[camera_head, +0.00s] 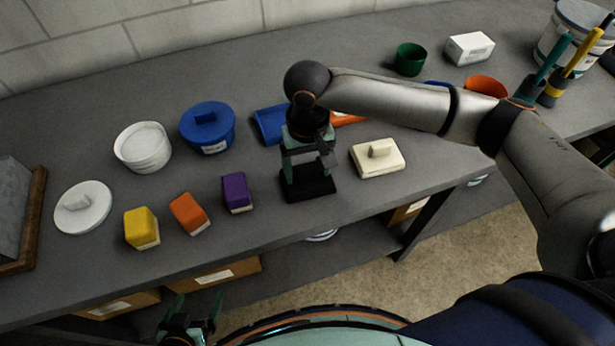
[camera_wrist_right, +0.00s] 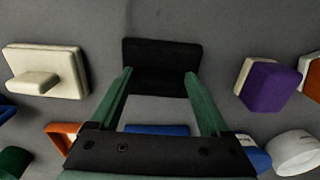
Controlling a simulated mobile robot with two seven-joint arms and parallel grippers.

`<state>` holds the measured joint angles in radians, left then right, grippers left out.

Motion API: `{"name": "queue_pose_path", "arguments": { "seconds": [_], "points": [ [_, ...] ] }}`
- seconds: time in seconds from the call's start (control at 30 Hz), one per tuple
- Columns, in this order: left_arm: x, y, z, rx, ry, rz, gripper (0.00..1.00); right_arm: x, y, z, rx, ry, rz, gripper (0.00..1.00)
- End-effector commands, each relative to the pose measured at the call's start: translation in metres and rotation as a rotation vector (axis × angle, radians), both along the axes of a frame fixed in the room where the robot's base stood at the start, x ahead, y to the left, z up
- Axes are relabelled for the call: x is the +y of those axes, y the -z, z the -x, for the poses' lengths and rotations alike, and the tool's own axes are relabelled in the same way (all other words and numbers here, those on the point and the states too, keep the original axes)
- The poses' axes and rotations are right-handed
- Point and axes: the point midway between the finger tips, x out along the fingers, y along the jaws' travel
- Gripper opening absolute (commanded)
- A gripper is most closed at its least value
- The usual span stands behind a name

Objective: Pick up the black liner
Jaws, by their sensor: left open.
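The black liner (camera_head: 312,190) is a dark rectangular piece lying on the grey bench near its front edge. It also shows in the right wrist view (camera_wrist_right: 162,52), just beyond the fingertips. My right gripper (camera_head: 308,163) points down over the liner and hides part of it. In the wrist view its two green fingers (camera_wrist_right: 160,75) are spread apart, overlapping the liner's near part; I cannot tell whether they touch it. My left gripper (camera_head: 190,322) is open and empty, low in front of the bench.
A cream lidded block (camera_head: 378,158) lies right of the liner. Purple (camera_head: 237,193), orange (camera_head: 189,213) and yellow (camera_head: 141,228) blocks lie to its left. The bench between these is bare.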

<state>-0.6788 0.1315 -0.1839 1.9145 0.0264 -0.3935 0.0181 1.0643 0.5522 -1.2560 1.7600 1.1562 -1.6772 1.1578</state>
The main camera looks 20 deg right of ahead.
Motion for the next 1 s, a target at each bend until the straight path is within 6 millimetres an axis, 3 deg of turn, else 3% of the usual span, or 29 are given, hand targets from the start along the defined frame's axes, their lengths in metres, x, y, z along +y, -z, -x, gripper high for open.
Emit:
{"name": "queue_pose_path", "arguments": {
  "seconds": [0.07, 0.63, 1.0],
  "points": [
    [0.0, 0.0, 0.0, 0.0, 0.0, 0.0, 1.0, 0.0, -0.0003, -0.0001, 0.0, 0.0, 0.0, 0.7],
    [0.0, 0.0001, 0.0, 0.001, 0.0, 0.0, 1.0, 0.0001, -0.0005, -0.0001, -0.001, 0.0, 0.0, 0.06],
    [0.0, 0.0003, 0.0001, 0.001, 0.0, 0.0, 1.0, 0.0005, -0.0056, -0.0005, -0.002, 0.0, -0.001, 0.04]
  ]
}}
